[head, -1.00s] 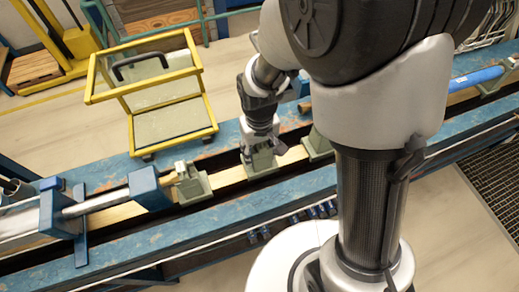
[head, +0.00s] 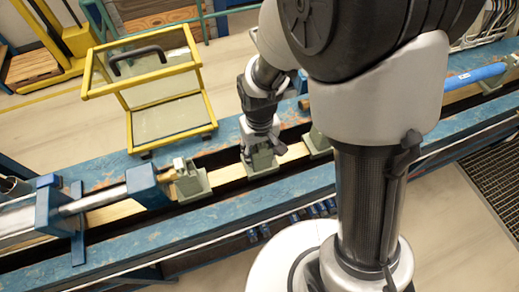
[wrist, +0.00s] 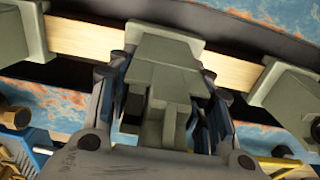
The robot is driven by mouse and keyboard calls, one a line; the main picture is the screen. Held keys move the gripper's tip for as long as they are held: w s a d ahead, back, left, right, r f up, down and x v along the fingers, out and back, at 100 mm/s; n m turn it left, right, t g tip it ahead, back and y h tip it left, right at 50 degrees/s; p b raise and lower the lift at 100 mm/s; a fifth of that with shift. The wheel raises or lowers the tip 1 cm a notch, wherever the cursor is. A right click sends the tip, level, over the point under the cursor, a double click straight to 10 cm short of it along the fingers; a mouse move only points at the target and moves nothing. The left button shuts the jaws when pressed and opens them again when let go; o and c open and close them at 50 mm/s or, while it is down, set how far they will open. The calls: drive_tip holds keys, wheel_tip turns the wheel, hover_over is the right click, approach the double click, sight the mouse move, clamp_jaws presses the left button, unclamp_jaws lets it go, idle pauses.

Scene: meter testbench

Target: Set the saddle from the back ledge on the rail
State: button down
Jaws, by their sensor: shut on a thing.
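My gripper (head: 262,146) is shut on a grey-green saddle (head: 264,163), pointing down over the wood-coloured rail (head: 228,176). In the wrist view the saddle (wrist: 160,88) sits between both fingers of my gripper (wrist: 165,76), with its far end over the rail (wrist: 86,38). It looks upright and in line with the rail. I cannot tell whether it rests fully on the rail, since the fingers hide its sides.
A similar block (head: 192,186) stands on the rail to the left, and another (head: 318,143) close to the right. A blue clamp block (head: 147,187) holds a metal bar further left.

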drive_tip(key=shift+f, duration=0.3)
idle(0.8)
drive_tip(key=c, duration=0.7)
unclamp_jaws()
wheel_tip(320, 180, up, 14)
drive_tip(key=p, duration=1.1)
drive_tip(key=shift+r, duration=0.15)
